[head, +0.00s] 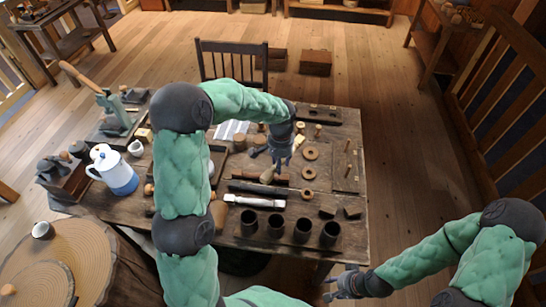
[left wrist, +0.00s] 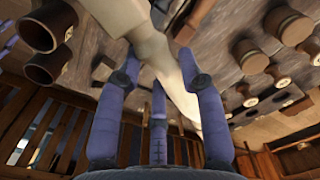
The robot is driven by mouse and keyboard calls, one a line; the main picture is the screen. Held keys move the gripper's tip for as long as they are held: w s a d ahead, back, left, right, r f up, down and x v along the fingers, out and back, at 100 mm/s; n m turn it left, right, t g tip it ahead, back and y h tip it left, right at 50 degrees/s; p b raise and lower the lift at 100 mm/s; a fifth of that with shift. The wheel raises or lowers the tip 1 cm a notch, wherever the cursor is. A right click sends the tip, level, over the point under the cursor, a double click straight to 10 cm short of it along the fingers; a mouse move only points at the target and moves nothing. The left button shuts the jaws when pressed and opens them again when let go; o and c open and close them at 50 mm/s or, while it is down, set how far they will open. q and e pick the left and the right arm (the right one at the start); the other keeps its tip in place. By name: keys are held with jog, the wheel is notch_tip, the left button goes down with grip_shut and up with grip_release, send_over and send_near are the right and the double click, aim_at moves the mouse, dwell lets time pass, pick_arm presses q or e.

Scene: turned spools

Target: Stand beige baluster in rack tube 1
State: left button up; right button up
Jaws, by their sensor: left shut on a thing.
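My left gripper (head: 282,152) is shut on the beige baluster (head: 267,175) and holds it above the middle of the table. In the left wrist view the baluster (left wrist: 178,85) runs slantwise between the fingers of the left gripper (left wrist: 160,60). The rack (head: 289,243) stands at the table's front edge with several dark open tubes in a row. Two dark tubes show at upper left in the left wrist view (left wrist: 46,68). My right gripper (head: 338,284) is off the table's front right corner, looks open and empty.
A blue and white pot (head: 116,172) stands at the table's left. Ring-shaped wooden pieces (head: 310,154) and small turned parts lie to the right of the baluster. A chair (head: 232,62) stands behind the table.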

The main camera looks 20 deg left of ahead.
pick_arm(q)
jog(key=s+d+r+n+g+h+p, duration=0.25)
jog(key=s+d+n, duration=0.25)
jog(key=s+d, duration=0.35)
jog(key=s+d+r+n+g+h+p, duration=0.1)
jog(key=s+d+n+g+h+p, duration=0.25)
jog(key=s+d+n, duration=0.45)
jog(key=w+d+r+n+t+h+p, duration=0.5)
jog(key=d+r+n+t+h+p, duration=0.15)
jog(key=r+n+t+h, duration=0.35)
notch_tip(320, 180, down, 7)
jog(key=a+h+b, duration=0.1)
jog(key=b, duration=0.3)
jog(key=shift+w+r+n, duration=0.15)
jog(key=shift+w+n, duration=0.15)
jog(key=shift+a+f, duration=0.15)
jog(key=shift+f, duration=0.3)
jog(key=shift+f+b, duration=0.4)
jog(key=shift+f, duration=0.1)
